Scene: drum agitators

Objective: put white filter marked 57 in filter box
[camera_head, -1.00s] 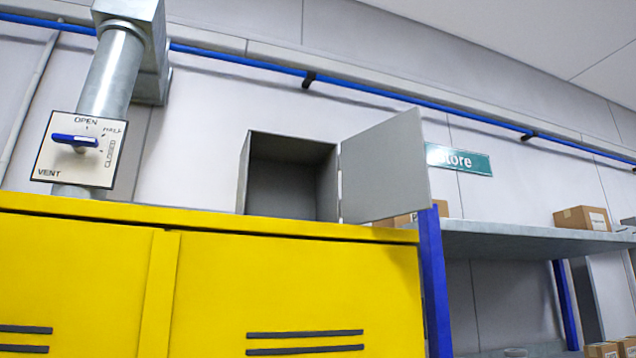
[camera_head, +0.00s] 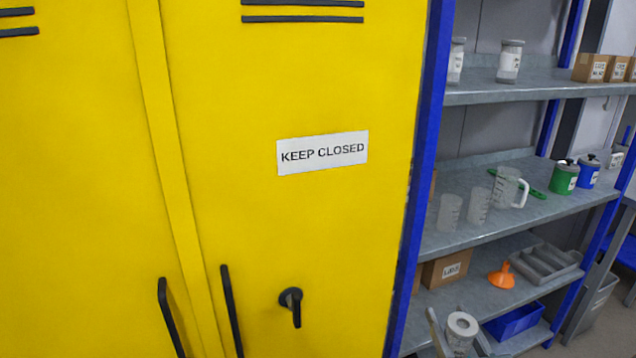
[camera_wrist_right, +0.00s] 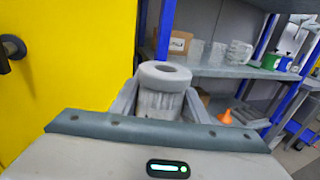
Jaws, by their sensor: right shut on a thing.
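My right gripper (camera_head: 461,337) is at the bottom of the head view, shut on a white filter (camera_head: 462,324). The filter is a pale cylinder with a ring-shaped top and a round hole. In the right wrist view the filter (camera_wrist_right: 160,100) stands roughly upright between the two grey fingers. No number can be read on it. It is held in front of the shelf rack, to the right of the yellow cabinet. No filter box can be made out in the views now. My left gripper is not in view.
The shut yellow cabinet (camera_head: 330,230) bears a KEEP CLOSED label (camera_head: 322,152) and black handles. The shelf rack (camera_head: 500,88) holds jars, clear beakers, a jug (camera_head: 509,187), green and blue canisters, cartons, an orange funnel (camera_head: 502,275) and a blue tray (camera_head: 514,320).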

